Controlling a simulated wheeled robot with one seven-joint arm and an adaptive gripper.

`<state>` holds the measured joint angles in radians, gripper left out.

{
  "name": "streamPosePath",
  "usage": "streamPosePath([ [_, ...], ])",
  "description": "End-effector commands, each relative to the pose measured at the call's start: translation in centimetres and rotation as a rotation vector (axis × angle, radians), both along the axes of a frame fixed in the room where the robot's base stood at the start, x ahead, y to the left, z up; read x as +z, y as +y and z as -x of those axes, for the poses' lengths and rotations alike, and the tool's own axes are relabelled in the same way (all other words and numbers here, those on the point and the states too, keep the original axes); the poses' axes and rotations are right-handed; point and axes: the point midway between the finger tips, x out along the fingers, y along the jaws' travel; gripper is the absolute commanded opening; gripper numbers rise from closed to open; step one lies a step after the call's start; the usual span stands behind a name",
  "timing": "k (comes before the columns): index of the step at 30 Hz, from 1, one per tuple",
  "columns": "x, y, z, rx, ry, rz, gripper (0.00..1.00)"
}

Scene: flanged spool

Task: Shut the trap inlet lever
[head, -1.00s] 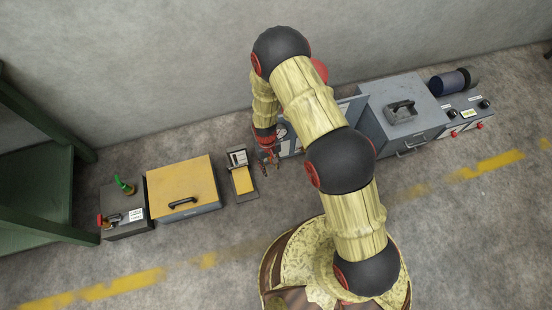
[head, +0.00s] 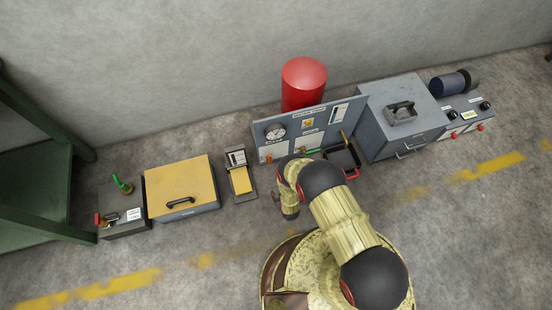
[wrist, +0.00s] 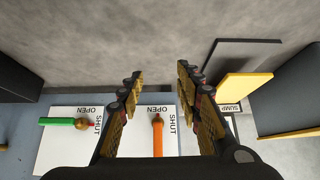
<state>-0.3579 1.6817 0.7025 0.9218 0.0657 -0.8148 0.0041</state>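A grey-blue panel (head: 352,105) stands by the wall with a gauge and small levers. The wrist view shows two white plates marked OPEN and SHUT. The orange lever (wrist: 158,137) points down in that picture, away from OPEN. The green lever (wrist: 58,122) points left, away from SHUT. Both also show low on the panel, the orange one (head: 268,158) at left and the green one (head: 311,151) near the middle. I cannot read which is the trap inlet. My gripper (wrist: 158,72) is open and empty, its fingers reaching over the orange lever's plate; I see no contact.
A red tank (head: 304,82) stands behind the panel. A yellow-flapped device (head: 241,180) is left of it. A black tray with a red handle (head: 351,174) is at its right end, beside a grey box (head: 407,98). A yellow lever (head: 343,136) is above the tray. The front floor is clear.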

Motion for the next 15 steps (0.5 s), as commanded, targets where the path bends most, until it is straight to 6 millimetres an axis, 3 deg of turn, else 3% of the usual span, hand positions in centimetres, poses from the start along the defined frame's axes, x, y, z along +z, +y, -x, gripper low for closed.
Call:
streamPosePath([
  [1, 1.5, 0.9, -2.9, -0.002, -0.091, -0.029, 0.35],
  [3, 3.9, 2.0, -6.3, -0.004, -0.21, -0.067, 0.35],
  [6, 7.1, 3.1, -9.7, -0.006, -0.353, -0.111, 0.35],
  [10, 9.8, 3.5, -11.2, -0.008, -0.461, -0.143, 0.35],
  [15, 10.7, 3.8, -12.3, -0.008, -0.508, -0.157, 0.35],
])
